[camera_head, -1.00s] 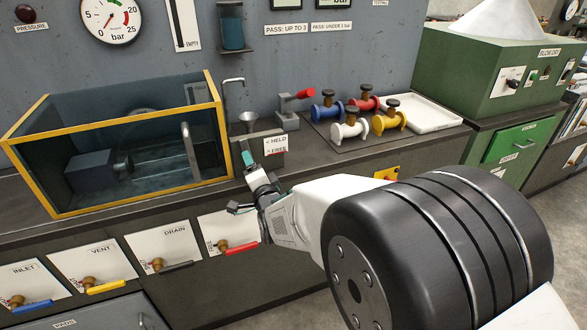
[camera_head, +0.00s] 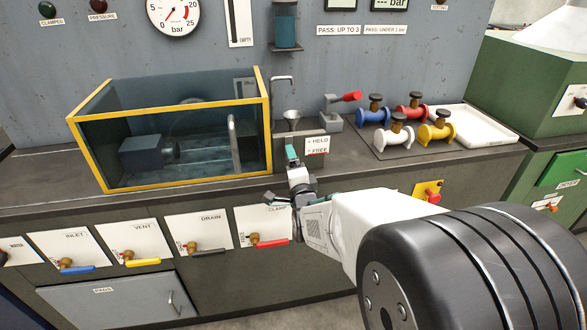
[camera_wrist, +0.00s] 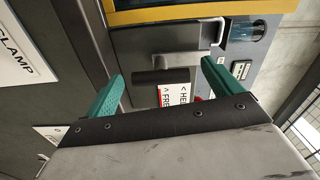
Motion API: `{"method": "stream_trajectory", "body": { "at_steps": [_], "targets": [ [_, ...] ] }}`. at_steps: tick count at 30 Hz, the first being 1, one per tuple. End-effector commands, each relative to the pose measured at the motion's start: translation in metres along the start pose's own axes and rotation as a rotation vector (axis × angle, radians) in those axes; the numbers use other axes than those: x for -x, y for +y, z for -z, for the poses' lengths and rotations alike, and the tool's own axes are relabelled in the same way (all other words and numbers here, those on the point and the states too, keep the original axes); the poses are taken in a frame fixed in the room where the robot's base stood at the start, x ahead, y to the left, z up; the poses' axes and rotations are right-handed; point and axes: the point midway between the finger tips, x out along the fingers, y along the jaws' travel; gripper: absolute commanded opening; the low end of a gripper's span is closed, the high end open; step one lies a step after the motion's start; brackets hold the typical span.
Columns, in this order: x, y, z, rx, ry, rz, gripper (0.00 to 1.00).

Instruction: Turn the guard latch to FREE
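Nothing is held. In the head view my gripper (camera_head: 291,153) is just left of the label and hides the latch.
A yellow-framed tank (camera_head: 185,107) stands left of my gripper. A funnel (camera_head: 291,115) and a red-handled fitting (camera_head: 335,121) are behind it. Several flanged spools and a white tray (camera_head: 480,139) stand to the right. Coloured valve levers, including a red one (camera_head: 268,243), line the front below.

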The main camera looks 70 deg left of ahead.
Motion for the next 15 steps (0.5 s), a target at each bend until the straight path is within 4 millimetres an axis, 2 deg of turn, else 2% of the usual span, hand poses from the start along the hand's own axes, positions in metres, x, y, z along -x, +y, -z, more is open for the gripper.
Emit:
{"method": "stream_trajectory", "body": {
  "at_steps": [8,11,15],
  "targets": [
    [0.002,0.000,0.000,0.002,0.000,0.000,0.90],
    [0.010,-0.001,0.000,0.002,0.000,-0.001,0.90],
    [0.033,-0.001,0.000,0.001,0.000,-0.001,0.90]
  ]
}}
